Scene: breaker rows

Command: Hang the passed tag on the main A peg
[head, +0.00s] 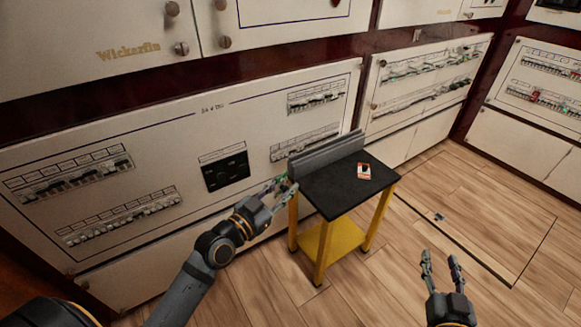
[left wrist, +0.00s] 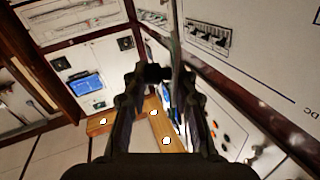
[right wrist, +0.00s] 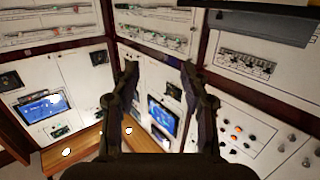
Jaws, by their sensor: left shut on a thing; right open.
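My left gripper (head: 282,187) is at the left edge of the small black-topped stand, in front of the lower breaker panel. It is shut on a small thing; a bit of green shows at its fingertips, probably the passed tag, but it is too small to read. In the left wrist view its fingers (left wrist: 155,75) come together around something dark and narrow. My right gripper (head: 440,260) is open and empty above the floor at the lower right. A red and white tag (head: 363,172) with a dark mark lies on the stand. I cannot make out the main A peg.
The stand (head: 335,197) has yellow legs and a grey raised ledge (head: 328,152) along its back. The breaker panel (head: 150,160) behind carries several breaker rows and a black box (head: 226,171). More panels (head: 425,85) stand at the right. The wooden floor (head: 470,200) is clear at right.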

